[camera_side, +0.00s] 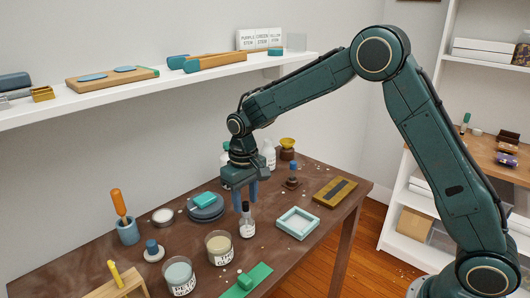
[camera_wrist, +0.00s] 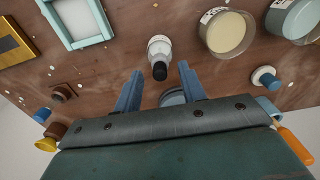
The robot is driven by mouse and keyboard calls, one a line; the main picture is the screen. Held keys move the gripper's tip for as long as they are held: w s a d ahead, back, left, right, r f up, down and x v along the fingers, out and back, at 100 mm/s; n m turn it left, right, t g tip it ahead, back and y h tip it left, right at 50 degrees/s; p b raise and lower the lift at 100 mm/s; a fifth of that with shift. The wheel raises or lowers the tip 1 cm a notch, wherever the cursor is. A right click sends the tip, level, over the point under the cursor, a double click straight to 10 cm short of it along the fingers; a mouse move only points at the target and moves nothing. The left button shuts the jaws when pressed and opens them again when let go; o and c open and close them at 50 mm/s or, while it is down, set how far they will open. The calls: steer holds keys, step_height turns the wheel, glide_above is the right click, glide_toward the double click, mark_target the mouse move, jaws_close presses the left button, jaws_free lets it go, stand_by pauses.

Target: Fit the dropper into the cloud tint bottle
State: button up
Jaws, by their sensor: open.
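A small bottle with a pale label and a dark top (camera_side: 247,226) stands upright on the brown table. In the wrist view the bottle (camera_wrist: 160,47) shows its black top towards me; I cannot read its label or tell whether the top is a cap or a dropper. My gripper (camera_side: 246,207) points down right above it. In the wrist view my gripper (camera_wrist: 161,69) is open, with one finger on either side of the black top and a gap to each. A blue-knobbed piece in a brown stand (camera_side: 293,176) stands farther back; I cannot tell whether it is the dropper.
A pale square frame (camera_side: 298,222) lies right of the bottle. A cream-filled cup (camera_side: 219,247) and a pale blue cup (camera_side: 179,276) stand at left. White bottles (camera_side: 268,154) stand behind my gripper. A wall shelf (camera_side: 150,92) runs above the table.

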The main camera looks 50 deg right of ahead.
step_height(320, 180, up, 14)
steer(key=shift+f, duration=0.25)
stand_by(0.4)
steer(key=s+d+r+t, duration=0.1)
steer(key=s+d+r, duration=0.1)
steer(key=s+r, duration=0.35)
steer(key=s+d+r+t, duration=0.2)
steer(key=s, duration=0.7)
steer(key=s+d+f+t, duration=0.1)
steer(key=s+f, duration=0.1)
steer(key=s, duration=0.6)
steer(key=s+d+f+t, duration=0.1)
steer(key=s+f, duration=0.1)
steer(key=s, duration=0.6)
steer(key=shift+s+t, duration=0.3)
steer(key=shift+s, duration=0.05)
steer(key=shift+d+f, duration=0.1)
